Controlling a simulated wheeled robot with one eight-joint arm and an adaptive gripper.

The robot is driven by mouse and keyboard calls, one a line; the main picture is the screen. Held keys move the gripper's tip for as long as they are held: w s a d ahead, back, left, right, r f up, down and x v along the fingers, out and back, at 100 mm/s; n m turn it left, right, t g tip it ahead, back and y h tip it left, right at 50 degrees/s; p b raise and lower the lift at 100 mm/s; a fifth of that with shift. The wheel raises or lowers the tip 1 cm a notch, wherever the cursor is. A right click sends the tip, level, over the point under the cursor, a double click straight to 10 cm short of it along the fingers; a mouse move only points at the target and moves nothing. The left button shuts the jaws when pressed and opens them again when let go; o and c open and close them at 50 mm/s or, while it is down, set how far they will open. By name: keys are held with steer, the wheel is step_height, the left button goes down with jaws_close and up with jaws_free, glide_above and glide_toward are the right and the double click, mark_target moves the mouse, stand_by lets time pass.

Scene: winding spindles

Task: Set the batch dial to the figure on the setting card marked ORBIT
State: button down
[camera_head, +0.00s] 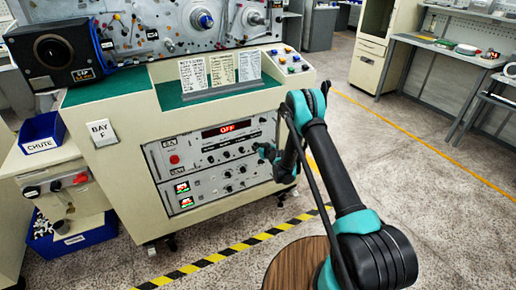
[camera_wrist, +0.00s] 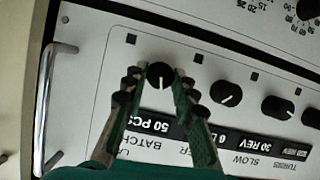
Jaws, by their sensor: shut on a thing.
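The batch dial (camera_wrist: 160,75) is a small black knob with a white pointer mark, sitting between my fingertips in the wrist view. Its pointer points down in that picture. A black label reading "50 PCS" (camera_wrist: 177,127) and the printed word BATCH lie below it. My gripper (camera_wrist: 160,82) is shut on this knob, one finger on each side. In the head view my gripper (camera_head: 264,152) is at the right part of the control panel (camera_head: 212,165), and the arm hides part of it. Three setting cards (camera_head: 193,74), (camera_head: 221,68), (camera_head: 249,65) stand on the console top; their writing is too small to read.
Other black knobs (camera_wrist: 225,93), (camera_wrist: 277,108) sit close by to the right of the dial. A metal handle (camera_wrist: 55,105) is at the left of the panel. A red display (camera_head: 226,128) reads OFF. A blue CHUTE bin (camera_head: 41,133) is at the left.

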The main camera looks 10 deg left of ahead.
mark_target(255, 131)
steer(key=c, duration=1.2)
jaws_free()
steer(key=shift+r, duration=0.1)
step_height(255, 131, up, 10)
steer(key=shift+f, duration=0.1)
steer(key=shift+d, duration=0.1)
